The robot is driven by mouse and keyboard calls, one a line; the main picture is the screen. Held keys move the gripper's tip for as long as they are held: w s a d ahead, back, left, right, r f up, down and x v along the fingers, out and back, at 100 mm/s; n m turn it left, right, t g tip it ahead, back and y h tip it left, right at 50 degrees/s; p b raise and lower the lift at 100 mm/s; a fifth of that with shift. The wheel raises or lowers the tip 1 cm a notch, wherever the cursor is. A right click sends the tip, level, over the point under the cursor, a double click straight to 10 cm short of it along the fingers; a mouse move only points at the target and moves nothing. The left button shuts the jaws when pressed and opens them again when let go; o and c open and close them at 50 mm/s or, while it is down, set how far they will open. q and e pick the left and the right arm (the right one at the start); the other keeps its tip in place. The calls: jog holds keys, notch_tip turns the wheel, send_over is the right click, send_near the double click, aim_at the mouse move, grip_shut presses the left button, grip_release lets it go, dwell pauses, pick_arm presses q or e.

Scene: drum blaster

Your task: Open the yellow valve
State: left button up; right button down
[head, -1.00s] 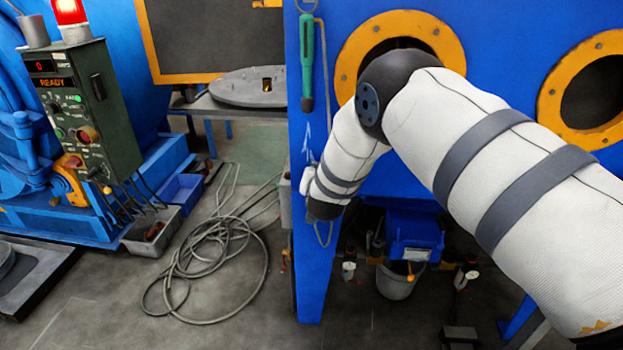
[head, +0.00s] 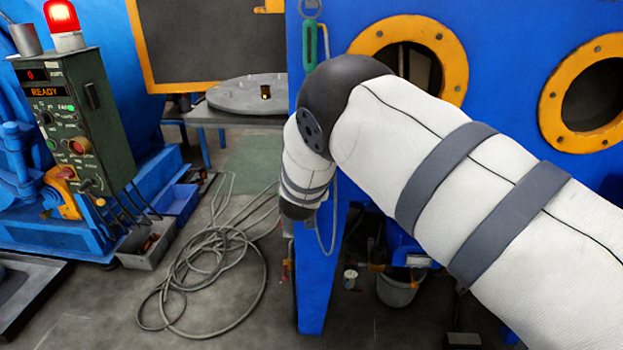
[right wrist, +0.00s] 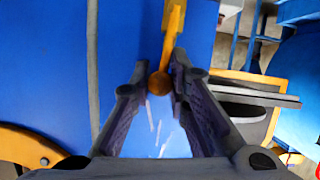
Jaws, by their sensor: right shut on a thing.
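The yellow valve (right wrist: 174,35) shows in the right wrist view as a yellow lever with a round knob at its near end, in front of a blue panel. My right gripper (right wrist: 160,68) has its two dark fingers around the lever near the knob and is shut on it. In the head view my right arm reaches across the blue cabinet toward its left post. The right gripper and the valve cannot be made out there, hidden by the arm and cabinet. My left gripper is in neither view.
The blue cabinet (head: 315,262) has round yellow-rimmed ports (head: 592,140). A green control box (head: 75,120) with a red lamp (head: 62,17) stands at the left. A coiled hose (head: 215,262) lies on the floor. A table holds a grey round plate (head: 247,95).

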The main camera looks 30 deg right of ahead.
jog(key=c, duration=1.5)
grip_release()
jog(key=shift+a, duration=0.1)
jog(key=v, duration=1.2)
